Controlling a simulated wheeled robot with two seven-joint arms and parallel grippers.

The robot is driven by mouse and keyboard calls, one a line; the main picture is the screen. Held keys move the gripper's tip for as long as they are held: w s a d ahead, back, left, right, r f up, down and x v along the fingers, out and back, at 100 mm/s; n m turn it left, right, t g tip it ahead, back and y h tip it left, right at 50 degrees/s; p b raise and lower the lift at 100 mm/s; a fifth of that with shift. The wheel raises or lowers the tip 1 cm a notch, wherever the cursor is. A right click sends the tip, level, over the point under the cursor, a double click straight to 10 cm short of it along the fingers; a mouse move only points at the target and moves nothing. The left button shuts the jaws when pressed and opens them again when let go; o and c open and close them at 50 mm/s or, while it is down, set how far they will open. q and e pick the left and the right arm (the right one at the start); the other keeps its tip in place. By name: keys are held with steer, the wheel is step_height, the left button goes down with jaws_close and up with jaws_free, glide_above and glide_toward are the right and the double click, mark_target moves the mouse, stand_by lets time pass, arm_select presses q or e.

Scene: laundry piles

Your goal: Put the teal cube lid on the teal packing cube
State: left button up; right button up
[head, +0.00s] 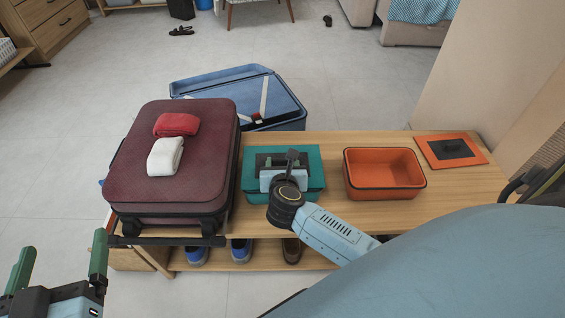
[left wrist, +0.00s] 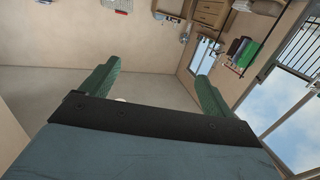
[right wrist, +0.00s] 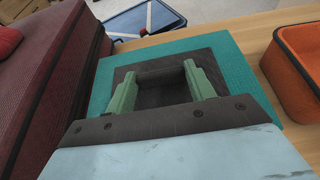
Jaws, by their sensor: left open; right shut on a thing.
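The teal cube lid (head: 311,157) is a flat teal panel with a dark centre patch. It lies over the teal packing cube (head: 312,189) on the bench, between the suitcase and the orange bin. My right gripper (head: 285,162) is above the lid and shut on its dark handle; the right wrist view shows the fingers (right wrist: 163,90) on either side of the handle and the lid's teal border (right wrist: 232,65). Whether the lid is fully seated is hidden by the gripper. My left gripper (head: 60,268) is open and empty at the lower left, off the bench; its fingers (left wrist: 155,88) stand wide apart in the left wrist view.
A maroon suitcase (head: 205,125) with a red and a white rolled cloth stands left of the cube. An open orange bin (head: 384,195) and an orange lid (head: 479,152) are to the right. A blue container (head: 220,82) is behind. Shoes are on the shelf below.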

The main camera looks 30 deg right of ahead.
steer(key=shift+f, duration=0.15)
steer(key=o, duration=0.9)
arm_select(q)
steer(key=shift+d+r, duration=0.15)
steer(key=shift+r, duration=0.25)
arm_select(e)
steer(key=shift+o, duration=0.2)
